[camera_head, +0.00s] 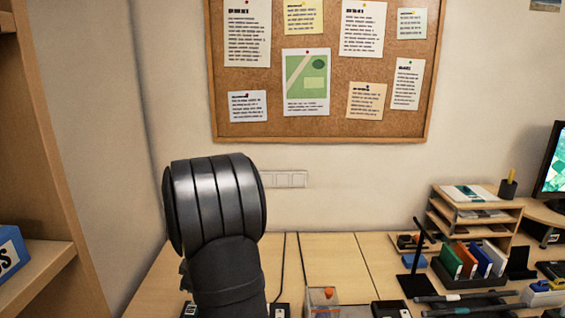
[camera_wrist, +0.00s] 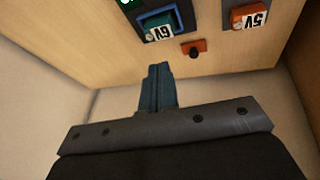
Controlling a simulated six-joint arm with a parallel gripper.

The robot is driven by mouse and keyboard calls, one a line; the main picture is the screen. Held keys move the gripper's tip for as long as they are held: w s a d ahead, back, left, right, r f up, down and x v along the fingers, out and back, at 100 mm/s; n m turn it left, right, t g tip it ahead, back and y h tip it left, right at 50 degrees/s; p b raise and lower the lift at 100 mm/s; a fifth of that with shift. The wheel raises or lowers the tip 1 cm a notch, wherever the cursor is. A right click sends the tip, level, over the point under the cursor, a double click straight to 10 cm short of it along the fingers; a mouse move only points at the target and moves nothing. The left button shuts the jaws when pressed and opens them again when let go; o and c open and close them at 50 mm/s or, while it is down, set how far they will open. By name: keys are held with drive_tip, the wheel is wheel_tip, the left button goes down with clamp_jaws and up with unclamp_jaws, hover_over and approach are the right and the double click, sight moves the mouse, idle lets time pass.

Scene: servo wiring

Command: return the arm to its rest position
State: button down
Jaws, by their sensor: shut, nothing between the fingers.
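My gripper (camera_wrist: 157,88) shows in the wrist view with its fingers together and nothing between them. It hangs apart from the wooden table top (camera_wrist: 110,45), with pale wall behind. In the head view a large dark link of my arm stands upright at the left of centre. My gripper itself is not visible there.
In the wrist view, beyond the fingertips, are a blue-framed block marked 6V (camera_wrist: 160,28), an orange block marked 5V (camera_wrist: 249,15) and a small orange piece (camera_wrist: 194,48). In the head view a desk organizer (camera_head: 470,215) and binders (camera_head: 468,260) stand at the right. A wooden shelf (camera_head: 45,270) is at the left.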

drive_tip(key=d+r+n+g+h, duration=0.1)
drive_tip(key=d+r+g+h, duration=0.2)
drive_tip(key=d+r+h, duration=0.15)
drive_tip(key=shift+y, duration=0.45)
drive_tip(key=f, duration=1)
drive_tip(key=shift+d+f, duration=0.2)
drive_tip(key=shift+d, duration=0.2)
drive_tip(key=shift+r, duration=1.35)
